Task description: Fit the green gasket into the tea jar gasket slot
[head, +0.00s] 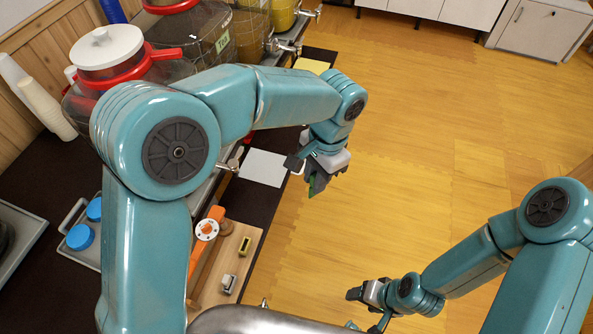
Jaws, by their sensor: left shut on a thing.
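My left gripper (318,180) is at the end of the raised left arm, past the right edge of the dark counter as I see it. It is shut on the green gasket (312,188), of which only a small green sliver shows between the dark fingers. A glass jar with a labelled front (205,38) stands at the back left; I cannot read the label surely, so I cannot tell which jar is the tea jar. No gasket slot is clearly visible. My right gripper (362,293) is low over the floor, apart from the counter; its jaw opening is unclear.
A jar with a white lid (105,46) and red collar stands at left, partly behind my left arm. A wooden board (238,262) carries orange and small parts. A tray with blue caps (81,236) and paper cups (42,103) are at left. The floor at right is clear.

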